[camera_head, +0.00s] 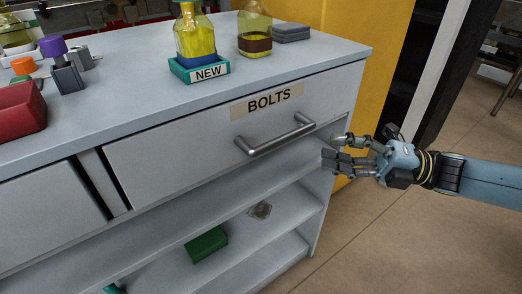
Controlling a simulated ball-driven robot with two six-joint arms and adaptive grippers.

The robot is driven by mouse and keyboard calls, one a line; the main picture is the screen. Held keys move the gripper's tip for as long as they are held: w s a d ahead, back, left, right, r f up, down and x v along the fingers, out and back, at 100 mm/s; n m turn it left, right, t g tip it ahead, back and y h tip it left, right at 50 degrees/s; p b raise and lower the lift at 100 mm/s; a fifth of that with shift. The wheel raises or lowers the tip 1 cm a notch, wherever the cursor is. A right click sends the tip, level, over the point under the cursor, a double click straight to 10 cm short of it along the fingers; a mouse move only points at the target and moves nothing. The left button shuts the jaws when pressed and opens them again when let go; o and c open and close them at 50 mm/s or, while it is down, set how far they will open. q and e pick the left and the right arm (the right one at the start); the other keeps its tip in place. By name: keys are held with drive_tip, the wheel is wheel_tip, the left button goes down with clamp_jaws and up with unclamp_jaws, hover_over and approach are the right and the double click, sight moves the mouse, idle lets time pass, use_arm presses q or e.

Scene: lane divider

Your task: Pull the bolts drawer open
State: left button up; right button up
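The bolts drawer (180,150) is a grey front in the cabinet, with a label reading BOLTS (267,101) along its upper edge. It looks flush with the cabinet. A metal bar handle (275,136) is fixed across its right part. My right gripper (333,151) comes in from the right with its fingers pointing left toward the handle. Its fingers are spread apart with nothing between them. It is just right of the handle's right end and looks apart from it. My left gripper is not in view.
The grey cabinet top (130,105) bears a bottle with yellow contents (195,38) in a teal NEW tray (181,72), a second bottle (254,28) and a red bin (20,108). Open shelves below hold a green block (206,244). Floor at the right is clear.

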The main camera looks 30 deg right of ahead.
sight(282, 136)
drive_tip(key=x, duration=0.9)
drive_tip(key=shift+w+a, duration=0.6)
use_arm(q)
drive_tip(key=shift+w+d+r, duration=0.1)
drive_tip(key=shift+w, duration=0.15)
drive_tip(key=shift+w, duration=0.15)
use_arm(e)
drive_tip(key=shift+r, duration=0.1)
clamp_jaws()
